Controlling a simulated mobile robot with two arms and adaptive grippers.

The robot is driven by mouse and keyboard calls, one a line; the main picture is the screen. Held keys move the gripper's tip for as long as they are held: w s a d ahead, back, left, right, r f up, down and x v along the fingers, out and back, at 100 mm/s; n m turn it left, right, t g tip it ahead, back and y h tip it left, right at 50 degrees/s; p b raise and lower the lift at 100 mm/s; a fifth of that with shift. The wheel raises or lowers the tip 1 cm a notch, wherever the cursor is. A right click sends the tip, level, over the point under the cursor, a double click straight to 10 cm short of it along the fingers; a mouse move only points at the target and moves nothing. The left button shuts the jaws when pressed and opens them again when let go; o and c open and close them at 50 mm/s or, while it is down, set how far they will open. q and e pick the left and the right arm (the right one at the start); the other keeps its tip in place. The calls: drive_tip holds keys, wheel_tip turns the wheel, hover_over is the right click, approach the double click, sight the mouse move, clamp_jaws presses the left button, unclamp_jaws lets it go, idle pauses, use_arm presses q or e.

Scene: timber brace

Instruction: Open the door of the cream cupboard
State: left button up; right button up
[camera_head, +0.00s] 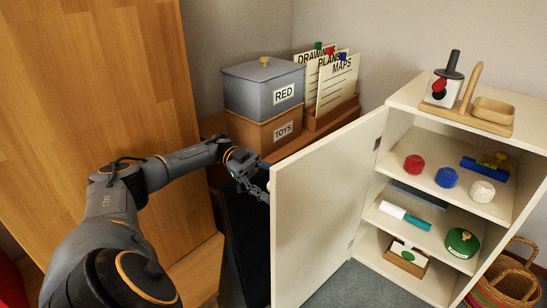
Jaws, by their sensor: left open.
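The cream cupboard (428,119) stands at the right with its shelves in plain view. Its cream door (322,212) is swung out wide to the left, on hinges at the cupboard's left side. My left gripper (262,190) is open at the door's free left edge, on the side away from the shelves. The fingertips are partly hidden by the door, and I cannot tell whether they touch it. No handle shows on the door face that I see. My right gripper is out of view.
A grey RED box (259,91) sits on a TOYS box (267,132), beside a file holder (331,113), behind the door. A wicker basket (510,284) stands at the lower right. A wooden panel (100,80) fills the left. Grey carpet (375,290) is clear before the cupboard.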

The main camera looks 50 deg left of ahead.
use_arm(q)
wheel_tip(320, 180, up, 9)
drive_tip(key=shift+r, duration=0.2)
idle(0.6)
